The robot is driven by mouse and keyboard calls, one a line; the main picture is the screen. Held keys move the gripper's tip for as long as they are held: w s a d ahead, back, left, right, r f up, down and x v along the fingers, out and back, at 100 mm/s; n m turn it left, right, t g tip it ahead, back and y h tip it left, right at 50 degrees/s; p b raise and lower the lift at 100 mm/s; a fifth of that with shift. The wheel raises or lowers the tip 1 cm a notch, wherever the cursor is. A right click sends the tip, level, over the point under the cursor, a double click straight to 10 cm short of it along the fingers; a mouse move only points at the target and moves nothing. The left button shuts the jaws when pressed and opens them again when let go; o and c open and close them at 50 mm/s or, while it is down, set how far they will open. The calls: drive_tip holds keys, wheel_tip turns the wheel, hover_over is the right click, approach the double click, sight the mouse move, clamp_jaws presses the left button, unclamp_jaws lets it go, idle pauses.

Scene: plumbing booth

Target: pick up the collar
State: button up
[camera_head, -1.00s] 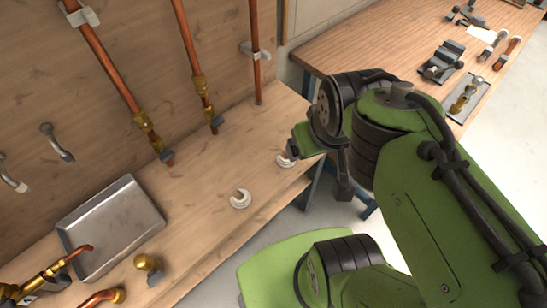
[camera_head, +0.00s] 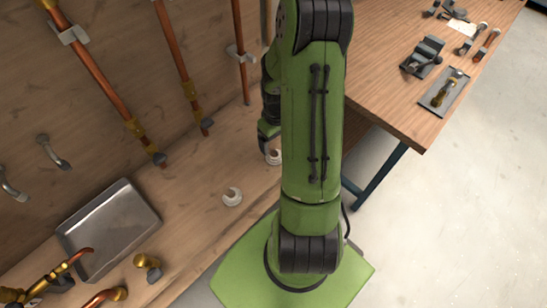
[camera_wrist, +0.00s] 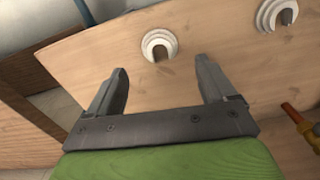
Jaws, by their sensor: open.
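Two white, stepped, C-shaped collars lie on the wooden bench. The nearer collar (camera_head: 232,197) lies in the open in the head view. The farther collar (camera_head: 273,157) is beside my arm, close under my gripper (camera_head: 268,138), and is partly hidden. In the wrist view my gripper (camera_wrist: 163,72) is open and empty, with its two fingers wide apart. The farther collar (camera_wrist: 159,40) shows between and just beyond the fingertips, not touched. The nearer collar (camera_wrist: 275,15) shows at the top right of the wrist view.
Copper pipes (camera_head: 182,65) with brass fittings run down the back board, close to my gripper. A metal tray (camera_head: 108,228) and brass fittings (camera_head: 147,264) are on the bench at lower left. A second table (camera_head: 400,98) with tools stands to the right.

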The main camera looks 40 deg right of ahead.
sight(276, 153)
wheel_tip(276, 153, down, 8)
drive_tip(key=shift+w+d+f+b, duration=0.1)
drive_tip(key=shift+b, duration=0.3)
drive_tip(key=shift+c, duration=0.4)
drive_tip(key=c, duration=1)
